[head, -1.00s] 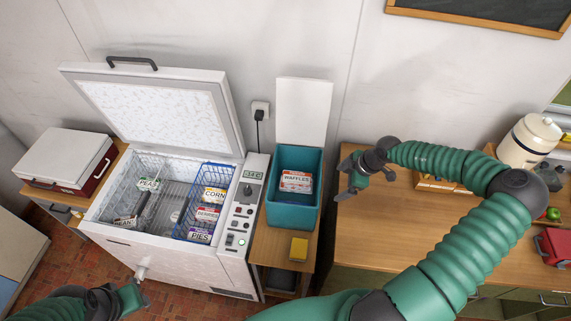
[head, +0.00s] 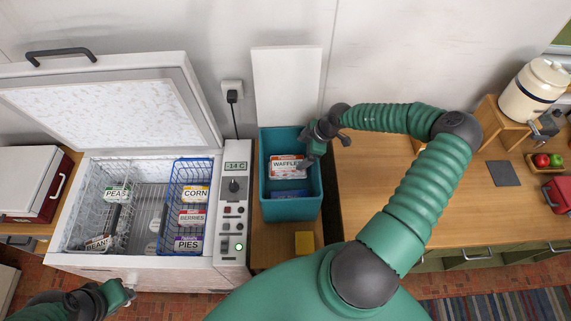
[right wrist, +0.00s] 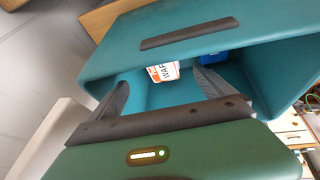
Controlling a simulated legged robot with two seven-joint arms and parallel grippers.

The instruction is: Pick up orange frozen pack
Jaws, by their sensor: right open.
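The orange-and-white WAFFLES pack (head: 286,168) is inside the teal tub (head: 291,210), leaning near its back. Its label also shows in the right wrist view (right wrist: 162,73), between my fingers and farther off. My right gripper (head: 310,160) is at the tub's upper right rim, next to the pack. In the right wrist view the gripper (right wrist: 160,90) is open and empty, its fingers pointing into the tub. My left gripper (head: 128,294) is low at the left, in front of the freezer; its jaws are too unclear to read.
A blue item (head: 290,193) lies in the tub below the pack. The tub's white lid (head: 287,88) stands open behind it. The open chest freezer (head: 143,272) with wire baskets is to the left. A yellow block (head: 305,242) sits in front. The wooden counter (head: 400,185) is right.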

